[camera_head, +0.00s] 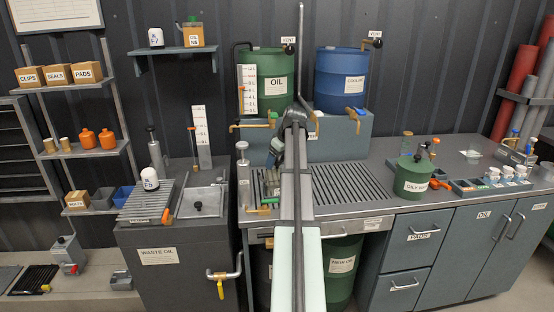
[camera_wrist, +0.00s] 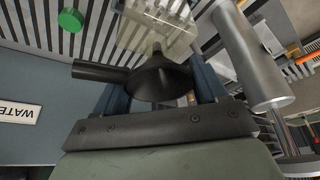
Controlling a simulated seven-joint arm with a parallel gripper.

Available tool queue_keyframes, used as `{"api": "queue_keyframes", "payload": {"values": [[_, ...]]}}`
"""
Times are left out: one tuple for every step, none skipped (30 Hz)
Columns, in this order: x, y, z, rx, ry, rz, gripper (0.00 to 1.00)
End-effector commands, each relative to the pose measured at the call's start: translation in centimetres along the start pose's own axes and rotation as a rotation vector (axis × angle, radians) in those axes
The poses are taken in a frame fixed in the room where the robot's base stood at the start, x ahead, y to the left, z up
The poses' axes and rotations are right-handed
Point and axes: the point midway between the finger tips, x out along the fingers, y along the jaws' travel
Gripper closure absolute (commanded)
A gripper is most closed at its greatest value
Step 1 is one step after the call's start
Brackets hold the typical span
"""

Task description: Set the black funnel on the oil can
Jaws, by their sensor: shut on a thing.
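The black funnel (camera_wrist: 155,82) is between the fingers of my gripper (camera_wrist: 160,92) in the wrist view. My gripper is shut on it. The funnel's narrow spout points away from the wrist, and a dark tubular part sticks out to the left. Beyond the spout is a pale, see-through, box-like container (camera_wrist: 150,35) over the slatted rack, which may be the oil can. I cannot tell whether spout and container touch. A round green cap (camera_wrist: 70,20) lies near it. In the head view my arm hides most of the gripper and funnel.
A silver cylinder (camera_wrist: 255,60) stands close to the right of the gripper in the wrist view. The slatted rack (camera_head: 350,185) fills the middle of the bench. Green (camera_head: 275,95) and blue (camera_head: 340,92) drums stand behind. A green oily-rag bin (camera_head: 411,180) is on the right.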

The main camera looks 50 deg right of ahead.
Motion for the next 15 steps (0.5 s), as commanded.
{"api": "queue_keyframes", "payload": {"values": [[0.08,-0.01,0.04,0.0,0.0,0.0,0.58],[0.13,-0.01,0.06,0.0,0.0,0.0,0.58],[0.18,-0.01,0.09,0.0,0.0,0.0,0.58],[0.22,-0.01,0.11,0.0,0.0,0.0,0.58],[0.24,-0.01,0.11,0.0,0.0,0.0,0.27],[0.22,0.0,0.09,0.0,0.0,0.0,0.24],[0.22,0.0,0.09,0.0,0.0,0.0,0.21],[0.21,0.0,0.09,0.0,0.0,0.0,0.18],[0.21,0.0,0.09,0.0,0.0,0.0,0.18],[0.21,0.0,0.09,0.0,0.0,0.0,0.18],[0.21,0.0,0.09,0.0,0.0,0.0,0.18],[0.21,0.0,0.09,0.0,0.0,0.0,0.18],[0.21,0.0,0.09,0.0,0.0,0.0,0.18],[0.21,0.0,0.09,0.0,0.0,0.0,0.18],[0.17,0.0,0.09,0.0,0.0,0.0,0.18]]}}
